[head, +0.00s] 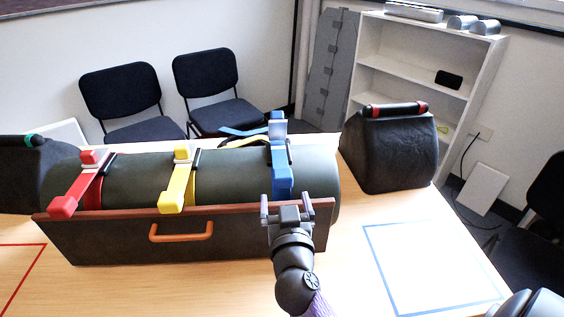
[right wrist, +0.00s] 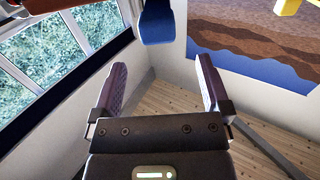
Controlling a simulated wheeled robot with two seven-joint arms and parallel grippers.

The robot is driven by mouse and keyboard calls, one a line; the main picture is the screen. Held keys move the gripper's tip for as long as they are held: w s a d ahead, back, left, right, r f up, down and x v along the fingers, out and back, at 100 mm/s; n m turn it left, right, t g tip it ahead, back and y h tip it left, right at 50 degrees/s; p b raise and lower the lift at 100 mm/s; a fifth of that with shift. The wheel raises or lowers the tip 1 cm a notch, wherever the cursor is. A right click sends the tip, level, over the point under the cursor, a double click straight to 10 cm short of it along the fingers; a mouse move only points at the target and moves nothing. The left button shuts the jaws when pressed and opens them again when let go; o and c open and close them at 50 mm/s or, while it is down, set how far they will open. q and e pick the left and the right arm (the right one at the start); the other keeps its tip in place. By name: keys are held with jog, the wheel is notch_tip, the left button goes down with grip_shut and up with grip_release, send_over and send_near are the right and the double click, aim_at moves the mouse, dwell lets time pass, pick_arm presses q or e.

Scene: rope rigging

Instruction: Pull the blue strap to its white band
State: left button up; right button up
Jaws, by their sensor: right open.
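The blue strap (head: 282,178) runs over the right part of a dark green roll (head: 230,172), its blunt end hanging at the front. Behind the roll, a pale patch shows by its blue buckle (head: 278,130), and a blue tail (head: 243,131) sticks out to the left. I cannot tell if the pale patch is the white band. My right gripper (head: 287,212) is just below and in front of the strap's front end. In the right wrist view, the strap end (right wrist: 156,24) hangs beyond the open, empty fingers (right wrist: 160,75), apart from them.
A red strap (head: 80,185) and a yellow strap (head: 178,183) cross the same roll. A dark front panel (head: 110,236) with an orange handle (head: 181,232) stands before it. Dark bags (head: 388,150) flank the roll. The table is clear inside the blue outline (head: 375,262) at right.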

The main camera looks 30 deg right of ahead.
aim_at(282, 168)
jog(key=x, duration=0.9)
jog(key=shift+w+d+r, duration=0.15)
jog(key=shift+d+r, duration=0.1)
grip_shut()
